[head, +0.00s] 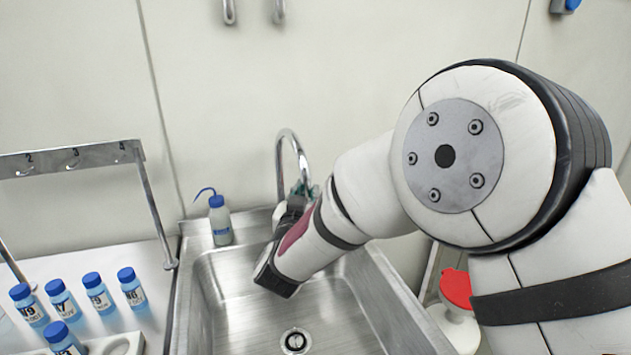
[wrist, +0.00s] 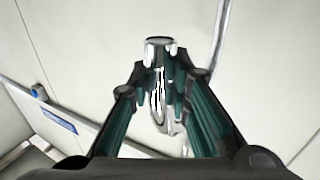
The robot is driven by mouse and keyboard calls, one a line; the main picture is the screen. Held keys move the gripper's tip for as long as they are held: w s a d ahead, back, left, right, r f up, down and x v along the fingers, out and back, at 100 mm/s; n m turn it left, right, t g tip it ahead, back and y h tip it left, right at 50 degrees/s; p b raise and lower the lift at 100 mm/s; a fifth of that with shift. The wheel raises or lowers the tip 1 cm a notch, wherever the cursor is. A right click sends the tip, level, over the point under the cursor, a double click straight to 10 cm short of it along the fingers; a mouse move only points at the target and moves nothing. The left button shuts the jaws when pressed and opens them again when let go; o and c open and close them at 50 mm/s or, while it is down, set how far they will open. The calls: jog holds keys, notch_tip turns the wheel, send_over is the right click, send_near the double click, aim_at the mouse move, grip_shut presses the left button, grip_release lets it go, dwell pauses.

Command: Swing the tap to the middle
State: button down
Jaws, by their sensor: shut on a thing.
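The tap (head: 289,140) is a chrome gooseneck rising at the back of the steel sink (head: 225,290). Its curved top shows in the head view, while its lower part is hidden behind my gripper and arm. In the wrist view the shiny tap (wrist: 158,85) stands between my two green-padded fingers. My gripper (wrist: 160,90) is shut on the tap. In the head view my gripper (head: 303,188) is at the tap's neck, mostly hidden by my wrist. The drain (head: 295,341) shows in the basin below.
A blue-capped wash bottle (head: 220,220) stands on the sink's back left corner. Several labelled blue-capped bottles (head: 97,293) and a metal hook rack (head: 70,160) are at the left. A red-lidded bin (head: 456,288) stands right of the sink. The basin looks empty.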

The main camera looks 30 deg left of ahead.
jog(key=shift+s+a+r+p, duration=0.1)
jog(key=shift+s+a+p, duration=0.5)
jog(key=shift+s+a, duration=0.35)
jog(key=shift+s+d, duration=0.1)
jog(key=c, duration=1.5)
grip_release()
jog(key=shift+o, duration=0.2)
jog(key=v, duration=1.2)
